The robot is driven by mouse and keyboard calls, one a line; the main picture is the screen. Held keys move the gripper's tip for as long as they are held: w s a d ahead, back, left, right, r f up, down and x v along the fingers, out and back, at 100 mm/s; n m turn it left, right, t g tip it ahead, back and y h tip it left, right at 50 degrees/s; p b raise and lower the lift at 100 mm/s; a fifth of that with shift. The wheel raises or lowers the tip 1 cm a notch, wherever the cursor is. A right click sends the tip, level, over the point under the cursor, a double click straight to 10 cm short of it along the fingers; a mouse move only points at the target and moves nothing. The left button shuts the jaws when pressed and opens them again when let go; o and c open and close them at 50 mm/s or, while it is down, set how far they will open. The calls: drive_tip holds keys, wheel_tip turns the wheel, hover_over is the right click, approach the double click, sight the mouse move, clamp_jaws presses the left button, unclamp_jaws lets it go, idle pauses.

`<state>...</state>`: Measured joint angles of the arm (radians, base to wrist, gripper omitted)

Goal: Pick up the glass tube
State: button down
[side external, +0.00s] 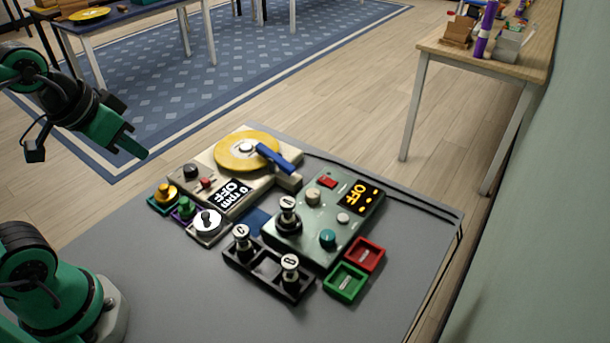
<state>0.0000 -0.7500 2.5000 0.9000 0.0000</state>
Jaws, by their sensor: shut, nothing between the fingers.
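My gripper (138,149) is green and hangs at the upper left, its fingers shut with nothing seen between them. It is left of the devices on the grey table and apart from them. I cannot make out a clear glass tube for certain. Short, shiny cylindrical pieces with lettered pale tops are in view. One piece (242,237) and another (290,268) stand upright in a black rack (267,268). A third piece (288,208) stands on the grey-green box (312,240).
A green tray (346,283) and red tray (365,254) sit at right. The grey table (190,300) is clear in front.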

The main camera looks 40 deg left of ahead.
drive_tip(key=c, duration=2.2)
unclamp_jaws()
drive_tip(key=c, duration=1)
unclamp_jaws()
drive_tip(key=shift+w, duration=0.1)
drive_tip(key=n+g, duration=0.2)
drive_tip(key=g, duration=0.4)
hover_over(289, 203)
drive_tip(key=f, duration=1)
drive_tip(key=shift+a+f, duration=0.15)
drive_tip(key=shift+a, duration=0.1)
drive_tip(key=shift+d+f, duration=0.2)
drive_tip(key=shift+f, duration=0.1)
